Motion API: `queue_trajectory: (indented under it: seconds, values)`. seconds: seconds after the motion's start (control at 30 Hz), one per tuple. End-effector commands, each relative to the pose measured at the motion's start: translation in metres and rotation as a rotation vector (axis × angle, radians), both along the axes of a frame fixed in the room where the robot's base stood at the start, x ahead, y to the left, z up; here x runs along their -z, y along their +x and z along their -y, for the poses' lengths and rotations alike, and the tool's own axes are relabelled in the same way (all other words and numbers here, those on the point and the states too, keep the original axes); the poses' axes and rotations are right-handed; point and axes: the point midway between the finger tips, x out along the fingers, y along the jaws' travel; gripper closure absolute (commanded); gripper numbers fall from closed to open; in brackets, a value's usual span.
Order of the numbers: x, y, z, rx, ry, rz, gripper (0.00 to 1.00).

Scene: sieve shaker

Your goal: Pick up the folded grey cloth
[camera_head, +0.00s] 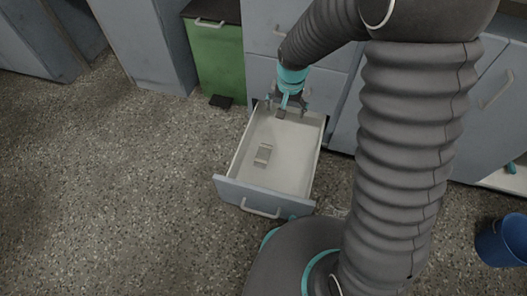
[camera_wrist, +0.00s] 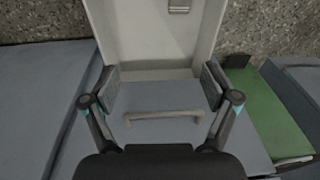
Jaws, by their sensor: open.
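A small grey folded item, which looks like the folded grey cloth (camera_head: 263,154), lies flat on the floor of the open drawer (camera_head: 287,172), left of its middle. In the wrist view the cloth (camera_wrist: 179,6) shows at the top edge, partly cut off. My gripper (camera_head: 287,105) is over the back end of the drawer, apart from the cloth, which lies nearer the drawer front. In the wrist view my gripper (camera_wrist: 160,82) has its fingers spread wide with nothing between them.
The drawer's side walls and front panel (camera_head: 262,197) stand around the cloth. A closed drawer front with a handle (camera_wrist: 163,116) is close to my gripper. A green cabinet (camera_head: 218,62) stands at left, and a blue bin (camera_head: 503,240) at far right. The floor at left is clear.

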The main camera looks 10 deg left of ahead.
Motion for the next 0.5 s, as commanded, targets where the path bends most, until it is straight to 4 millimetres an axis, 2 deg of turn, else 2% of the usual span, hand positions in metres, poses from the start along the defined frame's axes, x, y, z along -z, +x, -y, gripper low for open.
queue_trajectory:
  seconds: [0.03,0.1,0.3,0.5]
  values:
    - [0.021,0.001,-0.01,-0.001,-0.006,-0.02,0.14]
    - [0.046,0.003,-0.022,0.005,-0.012,-0.04,0.14]
    - [0.111,0.001,-0.05,0.021,-0.03,-0.087,0.14]
    - [0.149,-0.003,-0.064,0.032,-0.041,-0.11,0.14]
